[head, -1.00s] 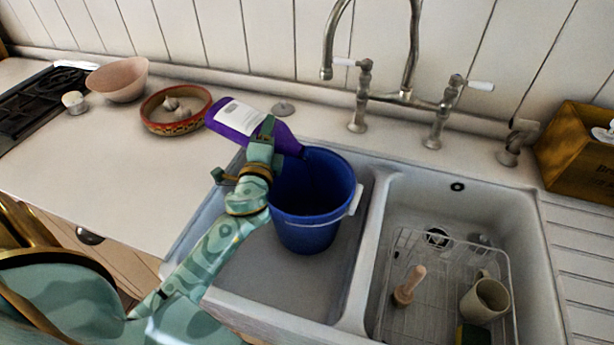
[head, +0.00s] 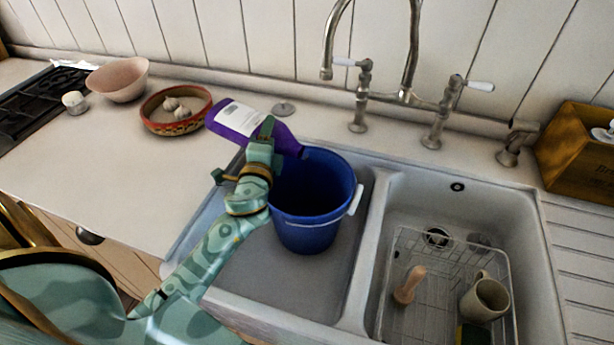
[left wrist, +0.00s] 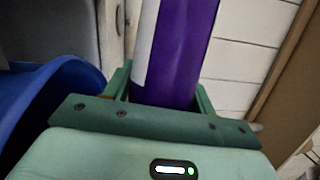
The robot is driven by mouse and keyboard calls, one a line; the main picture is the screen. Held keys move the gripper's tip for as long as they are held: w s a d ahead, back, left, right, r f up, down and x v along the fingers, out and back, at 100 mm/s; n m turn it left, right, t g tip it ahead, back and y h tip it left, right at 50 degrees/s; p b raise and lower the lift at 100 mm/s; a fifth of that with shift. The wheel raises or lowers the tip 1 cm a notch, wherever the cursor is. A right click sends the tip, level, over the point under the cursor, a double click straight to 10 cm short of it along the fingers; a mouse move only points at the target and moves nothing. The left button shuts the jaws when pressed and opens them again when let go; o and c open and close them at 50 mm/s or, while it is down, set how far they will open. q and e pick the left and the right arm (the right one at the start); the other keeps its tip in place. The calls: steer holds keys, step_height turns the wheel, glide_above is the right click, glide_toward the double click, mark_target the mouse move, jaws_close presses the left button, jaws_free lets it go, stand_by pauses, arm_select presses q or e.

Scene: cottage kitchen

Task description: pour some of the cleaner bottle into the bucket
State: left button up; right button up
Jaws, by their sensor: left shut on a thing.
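The purple cleaner bottle (head: 238,121) with a white label is tilted well over, its neck pointing right and slightly down over the left rim of the blue bucket. My left gripper (head: 262,146) is shut on the bottle. The bottle also shows between the fingers in the left wrist view (left wrist: 178,55). The blue bucket (head: 309,232) stands upright in the left sink basin; it also shows at the left of the left wrist view (left wrist: 45,95). No stream of liquid can be made out, and the bucket's bottom is hidden in shadow. My right gripper is not in view.
The right basin holds a wire rack (head: 440,290) with a mug (head: 484,300) and a wooden-handled tool (head: 408,286). The tap (head: 408,95) rises behind the sink. A patterned bowl (head: 176,128) with garlic and a pink bowl (head: 118,82) stand on the left counter.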

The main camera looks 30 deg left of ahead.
arm_select(q)
steer(key=shift+r, duration=0.15)
steer(key=shift+f, duration=0.3)
steer(key=r+n+p, duration=0.1)
steer(key=n+p, duration=0.1)
steer(key=n+g+h+p, duration=0.1)
steer(key=n+p, duration=0.1)
steer(key=p, duration=0.1)
steer(key=shift+w+a+r, duration=0.1)
steer(key=shift+r, duration=0.3)
steer(key=shift+f+n+g, duration=0.3)
steer(key=shift+f, duration=0.05)
steer(key=shift+s+f+b, duration=0.15)
steer(key=shift+s+b, duration=0.05)
steer(key=shift+b, duration=0.1)
steer(key=shift+w+f, duration=0.15)
